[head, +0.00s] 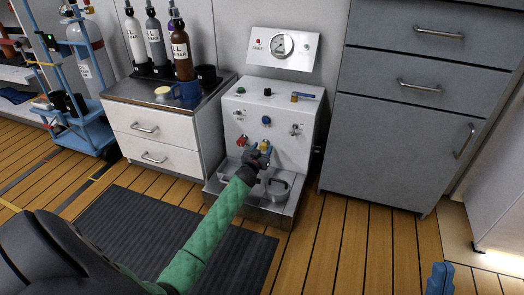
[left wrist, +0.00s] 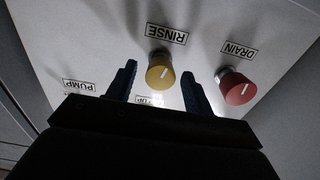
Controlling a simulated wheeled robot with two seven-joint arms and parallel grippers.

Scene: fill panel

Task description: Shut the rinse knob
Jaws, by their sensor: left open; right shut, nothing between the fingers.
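The yellow rinse knob (left wrist: 160,72) is on the white panel under the RINSE label in the left wrist view. Its white mark is slanted. It also shows in the head view (head: 264,145), low on the panel front, partly hidden by my gripper. My left gripper (left wrist: 159,78) is open, with one blue finger to each side of the knob in the picture; I cannot tell whether they touch it. In the head view my left gripper (head: 258,157) is at the panel's lower front. My right gripper (head: 440,278) is shut and empty at the bottom right, away from the panel.
The red drain knob (left wrist: 236,87) sits close beside the rinse knob. A lidded pot (head: 277,188) stands on the ledge below. A blue mug (head: 187,90) and bottles stand on the left cabinet (head: 165,130). Grey drawers (head: 405,140) stand to the right.

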